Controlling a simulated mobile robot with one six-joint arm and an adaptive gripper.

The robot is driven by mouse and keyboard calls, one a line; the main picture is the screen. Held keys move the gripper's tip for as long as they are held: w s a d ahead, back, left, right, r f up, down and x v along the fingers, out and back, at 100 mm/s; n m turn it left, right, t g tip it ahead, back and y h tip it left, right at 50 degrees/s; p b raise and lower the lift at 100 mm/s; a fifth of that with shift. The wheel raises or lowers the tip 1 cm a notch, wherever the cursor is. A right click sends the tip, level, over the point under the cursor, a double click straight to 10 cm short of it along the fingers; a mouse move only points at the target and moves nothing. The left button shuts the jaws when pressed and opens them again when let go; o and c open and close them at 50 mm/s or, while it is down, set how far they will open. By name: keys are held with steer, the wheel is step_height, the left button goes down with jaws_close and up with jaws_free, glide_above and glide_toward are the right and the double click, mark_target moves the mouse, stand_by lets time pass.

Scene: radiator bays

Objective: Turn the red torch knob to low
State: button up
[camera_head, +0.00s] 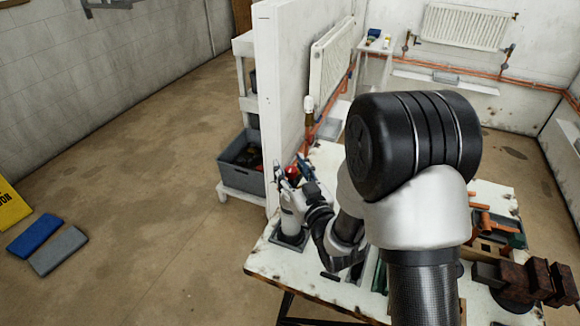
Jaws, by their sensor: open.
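A small red part (291,172), which looks like the red torch knob, shows at the near end of the white partition. Its pointer and setting are too small to read. My gripper (292,178) is open beside this red part. The fingers are small and partly overlap it, so I cannot tell whether they touch it.
A white workbench (268,262) extends under my arm, with a vise (525,280) at its right. A white partition (275,90) with a radiator (331,57) stands behind. A grey crate (241,162) sits on a shelf to the left.

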steer(key=shift+c, duration=0.2)
steer(key=c, duration=1)
steer(key=shift+c, duration=0.2)
steer(key=shift+w+n+g+y+b, duration=0.1)
steer(key=shift+n+g+y+b, duration=0.2)
steer(key=shift+n+y+b, duration=0.1)
steer(key=shift+d+n+g+y+b, duration=0.1)
steer(key=shift+n+g+y+b, duration=0.45)
steer(key=shift+y, duration=0.25)
steer(key=n+g+y, duration=0.2)
steer(key=y, duration=0.1)
steer(key=shift+n+g, duration=0.25)
steer(key=shift+n, duration=0.1)
steer(key=n+g+y, duration=0.3)
steer(key=g, duration=0.1)
steer(key=shift+g+p, duration=0.3)
steer(key=shift+n+g+y+p, duration=0.35)
steer(key=shift+n+g+y, duration=0.15)
steer(key=shift+n+g, duration=0.75)
steer(key=shift+n+g+y+p, duration=0.45)
steer(key=shift+n+g, duration=0.4)
steer(key=shift+g, duration=0.8)
